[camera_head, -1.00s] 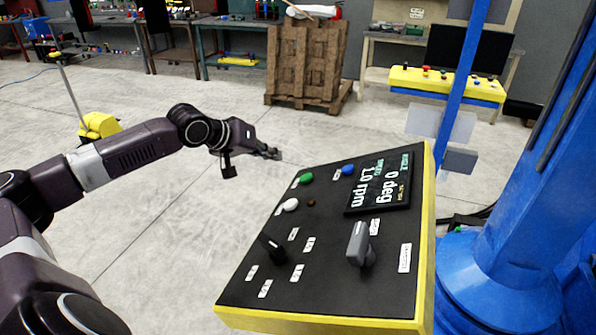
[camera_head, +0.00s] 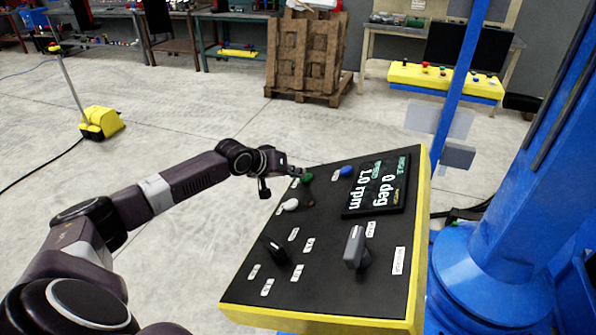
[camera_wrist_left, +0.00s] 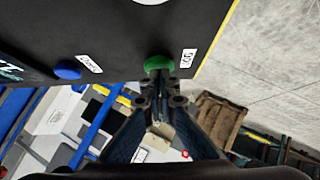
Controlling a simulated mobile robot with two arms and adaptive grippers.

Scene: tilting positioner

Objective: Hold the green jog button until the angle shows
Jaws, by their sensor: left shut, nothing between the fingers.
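The green jog button (camera_head: 307,178) is near the far left edge of the black control panel (camera_head: 322,232). It also shows in the left wrist view (camera_wrist_left: 158,64), right at my fingertips. My left gripper (camera_head: 296,172) is shut and empty, its tips at the green button. I cannot tell whether they touch or press it. The display (camera_head: 377,185) reads 0 deg and 1.0 rpm. My right gripper is not in view.
A blue button (camera_head: 347,171), a white button (camera_head: 291,205), a black knob (camera_head: 274,248) and a grey lever (camera_head: 355,248) are on the panel. A blue column (camera_head: 500,220) stands at the right. Open floor lies left of the panel.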

